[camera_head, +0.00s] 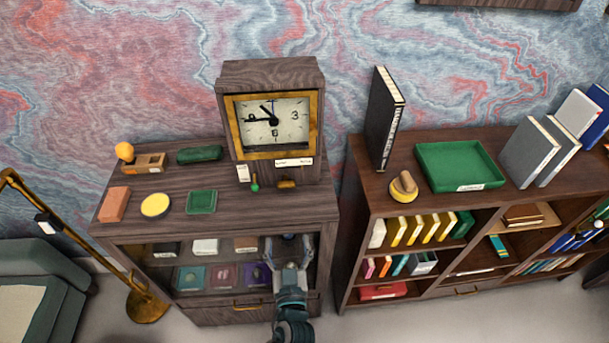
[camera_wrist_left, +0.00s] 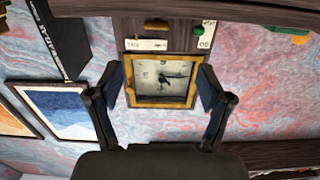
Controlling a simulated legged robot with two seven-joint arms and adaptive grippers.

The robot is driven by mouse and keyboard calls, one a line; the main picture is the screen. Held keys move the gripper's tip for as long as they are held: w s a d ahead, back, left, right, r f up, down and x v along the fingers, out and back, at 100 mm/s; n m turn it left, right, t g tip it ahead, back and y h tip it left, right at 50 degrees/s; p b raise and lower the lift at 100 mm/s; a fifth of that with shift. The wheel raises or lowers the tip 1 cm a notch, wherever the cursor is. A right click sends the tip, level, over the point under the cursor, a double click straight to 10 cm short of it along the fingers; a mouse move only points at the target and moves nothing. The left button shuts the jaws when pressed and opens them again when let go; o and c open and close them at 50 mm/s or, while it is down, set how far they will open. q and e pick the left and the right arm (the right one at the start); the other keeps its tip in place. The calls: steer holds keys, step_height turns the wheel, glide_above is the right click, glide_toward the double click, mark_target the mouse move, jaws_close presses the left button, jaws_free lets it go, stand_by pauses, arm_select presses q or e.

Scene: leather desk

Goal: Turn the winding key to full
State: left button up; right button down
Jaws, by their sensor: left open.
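The wooden clock (camera_head: 271,75) with a brass-framed dial stands upright on the left cabinet. A small brass piece (camera_head: 287,183), which looks like the winding key, sits low on the clock's front below a white label. It also shows at the top of the left wrist view (camera_wrist_left: 156,26), where the clock appears upside down. A small green knob (camera_head: 254,184) is beside it. My left gripper (camera_head: 290,242) is in front of the cabinet, below the brass piece and apart from it. Its two fingers (camera_wrist_left: 160,82) are spread and empty. My right gripper is not in view.
The cabinet top (camera_head: 240,210) is bare in front of the clock. A green dish (camera_head: 201,201), a yellow disc (camera_head: 155,205) and a brick-red block (camera_head: 114,204) lie at its left. A bookcase (camera_head: 365,190) with a black book (camera_head: 384,120) stands to the right.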

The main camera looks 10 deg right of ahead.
mark_target(287, 187)
arm_select(q)
steer(key=w+p, duration=0.1)
steer(key=w, duration=0.4)
steer(key=w+p, duration=0.1)
steer(key=w, duration=0.4)
steer(key=w+p, duration=0.1)
steer(key=w, duration=0.5)
steer(key=shift+d+r, duration=0.3)
steer(key=shift+r, duration=0.05)
steer(key=shift+w+d, duration=0.45)
steer(key=shift+a, duration=0.25)
steer(key=shift+c, duration=0.7)
steer(key=shift+a, duration=0.25)
steer(key=c, duration=1)
steer(key=shift+s+d+m, duration=0.1)
steer(key=shift+d+m, duration=0.05)
steer(key=shift+m, duration=0.15)
steer(key=shift+m+p, duration=0.35)
steer(key=shift+m, duration=0.75)
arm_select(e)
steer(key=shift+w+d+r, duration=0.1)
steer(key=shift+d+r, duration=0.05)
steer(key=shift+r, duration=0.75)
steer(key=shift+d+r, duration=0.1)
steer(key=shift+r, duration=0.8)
